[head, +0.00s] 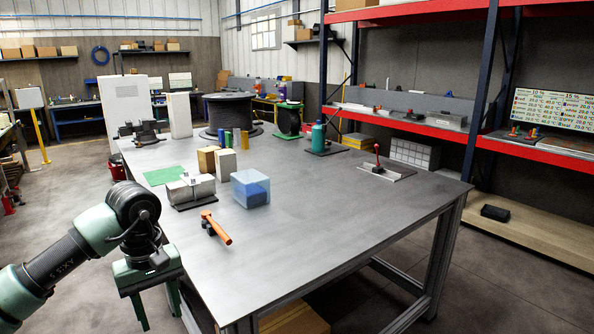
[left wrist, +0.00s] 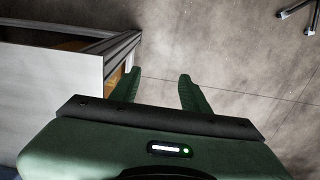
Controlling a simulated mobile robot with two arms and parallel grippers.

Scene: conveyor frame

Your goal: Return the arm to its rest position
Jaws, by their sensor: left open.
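My left arm comes in from the lower left of the head view. My left gripper (head: 158,305) hangs beside the near left edge of the metal table (head: 310,210), pointing down, with its fingers apart and nothing between them. In the left wrist view the two green fingers (left wrist: 158,90) are spread over bare floor, with the table's edge (left wrist: 60,75) to their left. My right gripper is in neither view.
On the table, an orange-handled tool (head: 217,228), a clear blue bin (head: 250,188) and a grey block (head: 190,189) are nearest the gripper. The table's near right part is clear. A red-and-blue shelf rack (head: 420,125) stands behind at right. Concrete floor (head: 60,200) is open at left.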

